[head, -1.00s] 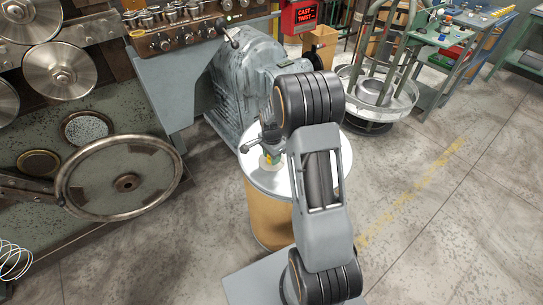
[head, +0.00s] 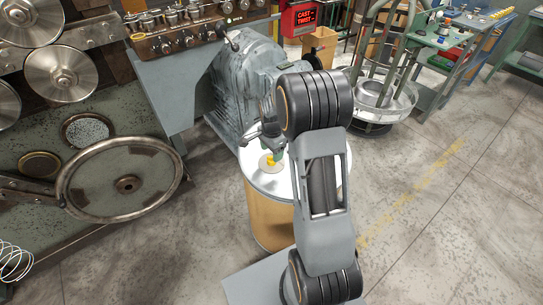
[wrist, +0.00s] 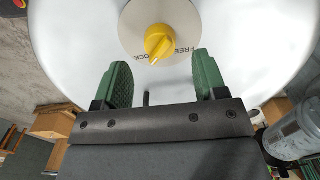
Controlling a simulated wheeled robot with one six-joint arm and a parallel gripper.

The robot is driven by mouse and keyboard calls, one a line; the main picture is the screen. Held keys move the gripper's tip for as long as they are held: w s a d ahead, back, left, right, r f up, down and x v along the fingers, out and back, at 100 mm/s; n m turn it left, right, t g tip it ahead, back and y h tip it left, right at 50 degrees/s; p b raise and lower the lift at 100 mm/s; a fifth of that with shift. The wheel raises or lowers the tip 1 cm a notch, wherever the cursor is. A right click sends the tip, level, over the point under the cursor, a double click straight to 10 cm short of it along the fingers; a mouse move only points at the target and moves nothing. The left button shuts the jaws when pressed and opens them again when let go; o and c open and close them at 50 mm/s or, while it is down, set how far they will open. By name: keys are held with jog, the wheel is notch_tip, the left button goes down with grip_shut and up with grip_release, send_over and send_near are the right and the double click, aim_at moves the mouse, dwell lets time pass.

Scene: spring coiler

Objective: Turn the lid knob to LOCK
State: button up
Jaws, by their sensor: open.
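The yellow knob (wrist: 158,41) sits on a round beige plate (wrist: 135,25) at the middle of the white lid (wrist: 75,45). Lettering on the plate reads FREE, with part of LOCK beside it. The knob's narrow end with a pale mark points down in the wrist view, between the words; I cannot tell which it marks. My gripper (wrist: 162,86) is open, its green fingers apart and empty, with the knob beyond the fingertips in the picture. In the head view the knob (head: 268,161) shows clear below my gripper, and the lid (head: 277,187) tops a tan drum (head: 270,222).
A grey machine housing (head: 240,85) stands close behind the drum. A round wire stand (head: 385,100) is behind at right. Open concrete floor (head: 440,230) lies to the right.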

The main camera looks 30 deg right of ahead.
notch_tip(320, 180, up, 10)
jog(key=p, duration=0.1)
jog(key=shift+f, duration=0.2)
dwell(0.5)
jog(key=s+a+r+n+t+p, duration=0.1)
jog(key=s+a+r+n+p, duration=0.4)
jog(key=s+r+n, duration=0.3)
jog(key=s+a+r+n+t+p, duration=0.2)
jog(key=s+a+r+n+p, duration=0.3)
jog(key=s+r, duration=0.5)
jog(key=r+n+p, duration=0.1)
jog(key=n+p, duration=0.1)
jog(key=n, duration=0.1)
jog(key=shift+s+r+t+p, duration=0.3)
jog(key=shift+s+r, duration=0.05)
jog(key=shift+s, duration=0.05)
jog(key=shift+a, duration=0.1)
